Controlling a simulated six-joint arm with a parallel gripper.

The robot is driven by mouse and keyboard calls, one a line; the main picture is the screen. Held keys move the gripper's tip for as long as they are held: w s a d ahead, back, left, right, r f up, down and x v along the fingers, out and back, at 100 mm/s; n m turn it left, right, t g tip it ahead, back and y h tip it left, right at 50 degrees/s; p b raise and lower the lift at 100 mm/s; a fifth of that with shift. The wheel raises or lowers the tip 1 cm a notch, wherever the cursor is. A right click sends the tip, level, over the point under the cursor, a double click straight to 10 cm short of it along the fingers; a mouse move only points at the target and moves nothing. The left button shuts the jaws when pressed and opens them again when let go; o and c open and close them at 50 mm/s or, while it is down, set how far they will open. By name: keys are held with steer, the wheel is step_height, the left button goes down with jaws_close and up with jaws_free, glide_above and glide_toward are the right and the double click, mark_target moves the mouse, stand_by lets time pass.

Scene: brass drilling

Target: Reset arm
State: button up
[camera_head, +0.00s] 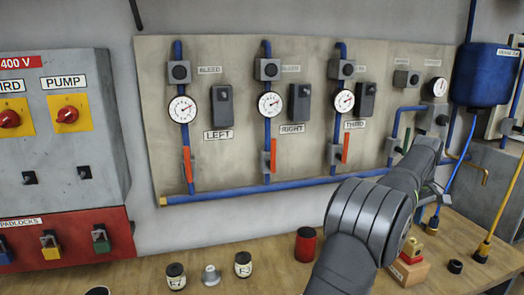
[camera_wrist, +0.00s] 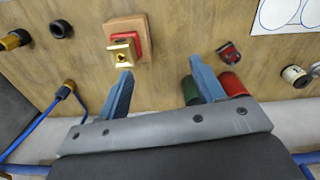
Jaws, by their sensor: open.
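My gripper (camera_wrist: 163,86) shows in the wrist view with its two blue-grey fingers wide apart and nothing between them but bare bench. In the head view my arm reaches from the bottom edge up to the right, in front of the wall panel. A brass part (camera_head: 411,246) sits on a small wooden block (camera_head: 408,272) on the bench, right of my arm. In the wrist view the brass part (camera_wrist: 122,52) is near the left fingertip, apart from it as far as I can tell. A red cylinder (camera_wrist: 233,86) lies past the right finger, which partly hides a green one.
The wooden bench (camera_head: 150,278) carries a red canister (camera_head: 305,244) and several small jars left of my arm. The wall panel (camera_head: 230,150) has gauges, blue pipes and red-handled valves. A blue tank (camera_head: 486,75) and yellow-ended hoses stand at the right. A switch cabinet (camera_head: 62,160) is at the left.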

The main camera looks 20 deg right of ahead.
steer(key=w+a+r+n, duration=0.1)
steer(key=w+a, duration=0.5)
steer(key=a, duration=0.6)
steer(key=w+a+r+n, duration=0.2)
steer(key=w+a, duration=0.5)
steer(key=a, duration=0.5)
steer(key=shift+w+r+n, duration=0.15)
steer(key=shift+w+n, duration=0.05)
steer(key=shift+n, duration=0.6)
